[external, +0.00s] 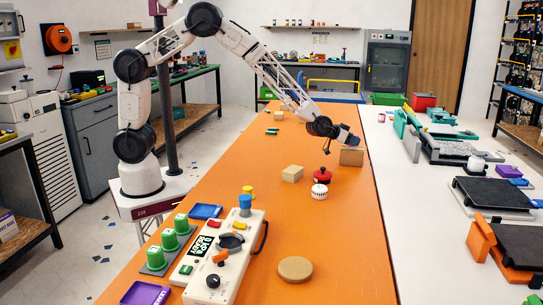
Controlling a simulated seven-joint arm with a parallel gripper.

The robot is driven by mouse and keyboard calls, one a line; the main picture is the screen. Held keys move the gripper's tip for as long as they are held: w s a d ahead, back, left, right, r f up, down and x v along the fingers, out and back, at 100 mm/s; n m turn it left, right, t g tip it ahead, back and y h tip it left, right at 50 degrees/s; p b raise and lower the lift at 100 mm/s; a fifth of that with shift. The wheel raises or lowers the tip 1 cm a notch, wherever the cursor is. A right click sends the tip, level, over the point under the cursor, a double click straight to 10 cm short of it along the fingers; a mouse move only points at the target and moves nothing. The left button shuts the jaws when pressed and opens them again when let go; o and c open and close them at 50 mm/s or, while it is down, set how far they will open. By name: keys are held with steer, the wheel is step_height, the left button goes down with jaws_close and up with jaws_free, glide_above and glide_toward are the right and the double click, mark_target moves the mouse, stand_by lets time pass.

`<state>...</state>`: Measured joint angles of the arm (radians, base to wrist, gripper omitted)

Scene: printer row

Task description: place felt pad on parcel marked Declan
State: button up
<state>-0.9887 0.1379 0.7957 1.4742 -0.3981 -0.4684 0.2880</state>
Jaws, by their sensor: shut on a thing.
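My gripper (327,149) is at the end of the arm, low over the middle of the orange table, just left of a tan box (351,157). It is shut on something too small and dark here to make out. No felt pad can be told for sure. A flat round tan disc (295,269) lies at the near right.
Printers (492,196) line the white table at right. The table's near right is mostly clear.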

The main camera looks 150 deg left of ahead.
steer(key=shift+f, duration=0.55)
steer(key=shift+f, duration=0.15)
steer(key=o, duration=0.9)
steer(key=shift+s+d+r, duration=0.1)
steer(key=shift+d+r, duration=0.15)
steer(key=shift+r, duration=0.05)
steer(key=shift+v, duration=5.7)
steer(key=shift+f, duration=0.1)
steer(key=shift+d, duration=0.1)
